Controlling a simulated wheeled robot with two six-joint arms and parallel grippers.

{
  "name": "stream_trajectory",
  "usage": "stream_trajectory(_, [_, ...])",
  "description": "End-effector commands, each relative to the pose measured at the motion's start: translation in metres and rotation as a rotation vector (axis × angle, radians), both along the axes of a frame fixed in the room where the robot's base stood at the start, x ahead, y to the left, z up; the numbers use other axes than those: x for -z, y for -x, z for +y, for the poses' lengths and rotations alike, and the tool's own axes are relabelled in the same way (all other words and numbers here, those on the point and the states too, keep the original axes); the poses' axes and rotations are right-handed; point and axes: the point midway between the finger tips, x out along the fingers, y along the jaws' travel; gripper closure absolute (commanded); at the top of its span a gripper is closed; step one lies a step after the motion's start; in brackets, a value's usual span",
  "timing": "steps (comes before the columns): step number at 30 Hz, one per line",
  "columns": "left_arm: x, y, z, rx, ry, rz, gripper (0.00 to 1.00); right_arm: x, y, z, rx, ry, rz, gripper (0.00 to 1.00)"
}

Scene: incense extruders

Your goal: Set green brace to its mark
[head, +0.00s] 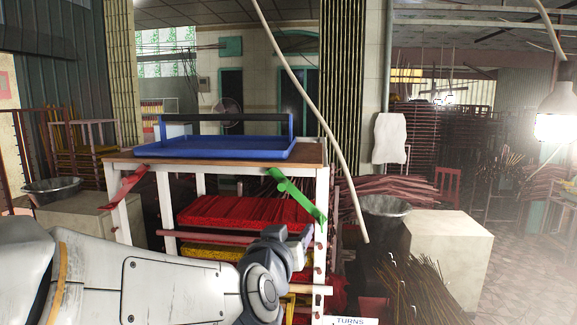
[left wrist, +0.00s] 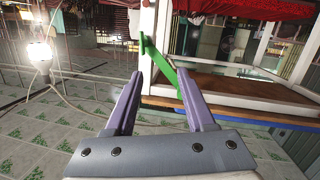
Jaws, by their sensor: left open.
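The green brace (head: 298,194) is a flat bar at the upper right front of the white rack. It slants down to the right, with its lower end by the right post. My left gripper (head: 304,240) is just below it in the head view. In the left wrist view, the green brace (left wrist: 162,62) slants across beyond and between the two open purple-grey fingers (left wrist: 160,78). The jaws look empty, and I cannot tell how far they are from the brace. Several small reddish pegs show on the right post (head: 319,257). I cannot make out which mark belongs to the brace.
A red brace (head: 127,188) slants on the left post. A blue tray (head: 215,148) with a dark handle stands on the rack top. Red bundles (head: 240,212) fill a shelf below. A metal bowl (head: 385,205) and a pale block (head: 447,255) stand at right.

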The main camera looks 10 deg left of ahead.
Motion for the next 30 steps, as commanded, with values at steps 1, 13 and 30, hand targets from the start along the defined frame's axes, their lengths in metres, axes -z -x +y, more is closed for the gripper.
stream_trajectory(1, [-0.028, -0.005, 0.013, -0.052, 0.008, -0.048, 0.45, -0.016, 0.0, 0.0, 0.0, 0.0, 0.0, 0.41])
stream_trajectory(13, [-0.058, -0.038, 0.037, -0.151, 0.016, -0.141, 0.45, -0.032, 0.0, 0.0, 0.0, 0.001, 0.001, 0.41])
stream_trajectory(30, [-0.057, -0.114, 0.036, -0.146, 0.019, -0.142, 0.45, -0.068, 0.0, 0.0, 0.004, 0.001, 0.001, 0.41])
